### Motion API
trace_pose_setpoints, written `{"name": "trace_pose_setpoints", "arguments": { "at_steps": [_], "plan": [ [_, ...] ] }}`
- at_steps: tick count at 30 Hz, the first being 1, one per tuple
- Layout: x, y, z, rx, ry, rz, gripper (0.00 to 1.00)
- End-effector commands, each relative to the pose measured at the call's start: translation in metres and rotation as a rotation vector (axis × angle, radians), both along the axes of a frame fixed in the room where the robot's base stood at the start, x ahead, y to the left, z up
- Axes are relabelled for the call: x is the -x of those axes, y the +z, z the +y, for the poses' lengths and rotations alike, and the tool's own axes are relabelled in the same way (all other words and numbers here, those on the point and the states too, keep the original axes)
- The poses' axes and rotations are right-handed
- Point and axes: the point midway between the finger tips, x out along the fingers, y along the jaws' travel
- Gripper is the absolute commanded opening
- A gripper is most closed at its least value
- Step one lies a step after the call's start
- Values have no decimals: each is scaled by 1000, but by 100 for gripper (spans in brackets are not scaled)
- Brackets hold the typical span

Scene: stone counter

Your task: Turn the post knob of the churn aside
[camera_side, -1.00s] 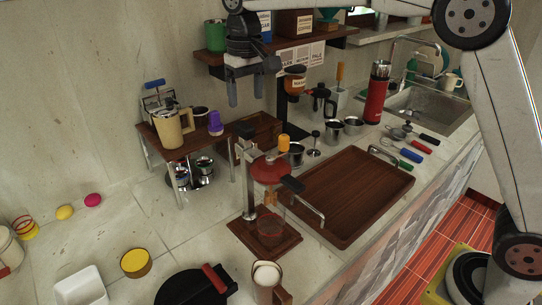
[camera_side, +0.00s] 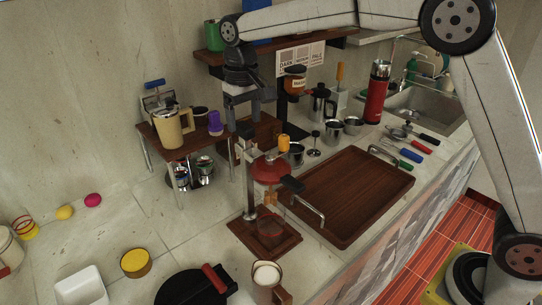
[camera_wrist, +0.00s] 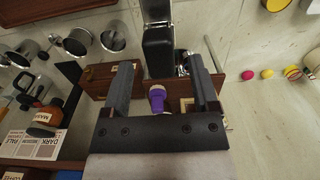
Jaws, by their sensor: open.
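The churn stands in the side view on a square wooden base (camera_side: 265,240). It has a metal post (camera_side: 248,190), a red disc (camera_side: 270,170) and a dark handle (camera_side: 292,184). My gripper (camera_side: 246,110) is open and empty, pointing down just above the top of the post. In the wrist view my gripper (camera_wrist: 158,65) has its fingers well apart. A dark bar (camera_wrist: 158,45) lies between and beyond the fingertips; it seems to be the churn's top. I cannot make out the post knob clearly.
A wooden tray (camera_side: 345,200) lies right of the churn. A small raised shelf (camera_side: 178,150) with a cream mug (camera_side: 172,128) and purple item (camera_side: 214,123) stands to the left. A wooden box (camera_side: 265,133) is behind. A black pan (camera_side: 190,287) lies in front.

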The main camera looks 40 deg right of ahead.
Motion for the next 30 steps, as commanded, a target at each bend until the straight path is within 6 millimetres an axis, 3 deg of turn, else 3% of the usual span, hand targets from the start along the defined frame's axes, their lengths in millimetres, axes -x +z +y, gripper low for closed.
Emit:
{"name": "trace_pose_setpoints", "arguments": {
  "at_steps": [6, 16, 17, 24, 30],
  "plan": [
    [0, -18, 0, 0, 0, 2, 76],
    [0, -21, 0, 0, 0, 0, 76],
    [0, -21, 0, 0, 0, 0, 73],
    [0, -21, 0, 0, 0, 0, 0],
    [0, -21, 0, 0, 0, 0, 0]
  ]
}}
